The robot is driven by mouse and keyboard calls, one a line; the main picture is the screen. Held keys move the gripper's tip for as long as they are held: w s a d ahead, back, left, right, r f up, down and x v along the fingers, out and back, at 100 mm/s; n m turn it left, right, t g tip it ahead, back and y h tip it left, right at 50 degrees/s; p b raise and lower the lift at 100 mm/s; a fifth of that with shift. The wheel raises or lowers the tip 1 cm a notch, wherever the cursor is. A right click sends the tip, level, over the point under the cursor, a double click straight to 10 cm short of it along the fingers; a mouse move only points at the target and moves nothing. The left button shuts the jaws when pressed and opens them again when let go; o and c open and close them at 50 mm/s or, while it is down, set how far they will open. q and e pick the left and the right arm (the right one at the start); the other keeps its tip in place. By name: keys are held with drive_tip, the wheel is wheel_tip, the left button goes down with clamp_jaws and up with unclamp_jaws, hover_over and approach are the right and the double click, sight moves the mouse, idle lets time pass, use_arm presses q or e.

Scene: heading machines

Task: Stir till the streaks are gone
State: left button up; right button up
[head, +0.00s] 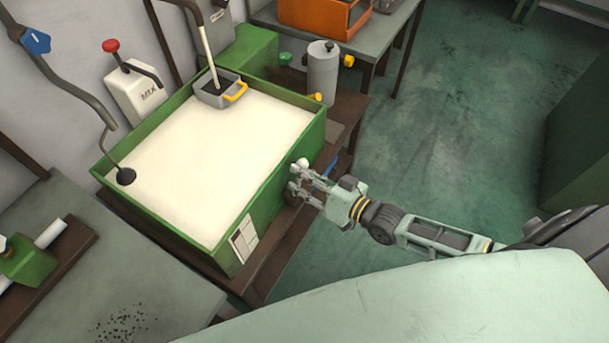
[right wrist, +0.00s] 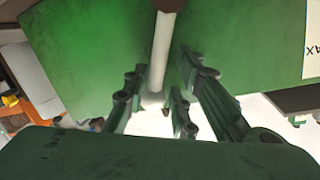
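A green tank (head: 272,190) holds a smooth cream-coloured mix (head: 215,165); I see no streaks in it. A white box marked MIX (head: 138,92) with a red-knobbed lever (head: 112,46) stands at its back left. My right gripper (head: 298,182) is outside the tank's right wall, with a white knob (head: 302,163) close by it. In the right wrist view its open fingers (right wrist: 163,72) lie on either side of a white rod (right wrist: 163,45), with gaps beside it. Contact cannot be told. My left gripper is not in view.
A dark disc on a bent rod (head: 126,176) hangs at the left rim. A grey cylinder (head: 323,72) stands behind. The floor (head: 440,130) at right is clear.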

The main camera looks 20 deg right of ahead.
drive_tip(key=shift+o, duration=0.4)
drive_tip(key=v, duration=1.2)
